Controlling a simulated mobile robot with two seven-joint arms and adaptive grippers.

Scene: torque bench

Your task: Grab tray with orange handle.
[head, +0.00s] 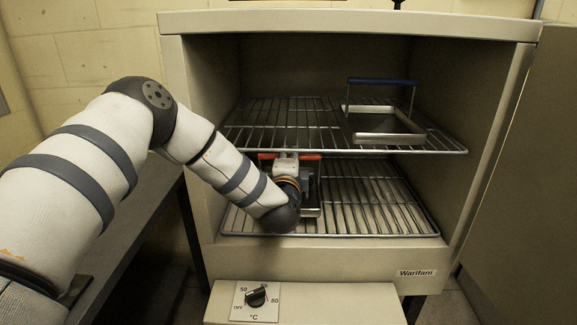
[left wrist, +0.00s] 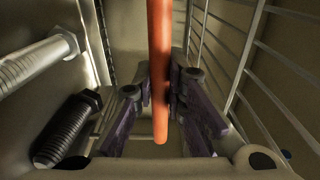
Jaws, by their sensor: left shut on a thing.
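The tray (head: 312,212) with the orange handle (head: 312,157) sits on the lower rack inside the cabinet, partly hidden behind my left wrist. My left gripper (head: 291,164) reaches in from the left and is at the handle. In the left wrist view the orange handle (left wrist: 159,70) runs between the fingers of my left gripper (left wrist: 160,95), which are shut on it. A silver bolt (left wrist: 35,65) and a dark bolt (left wrist: 70,130) show beside the fingers. My right gripper is not in view.
A second tray (head: 385,138) with a blue handle (head: 383,81) stands on the upper rack (head: 285,125), above and right. The lower rack (head: 375,200) is bare on the right. The cabinet door (head: 520,190) is open at right; a dial (head: 256,297) sits below.

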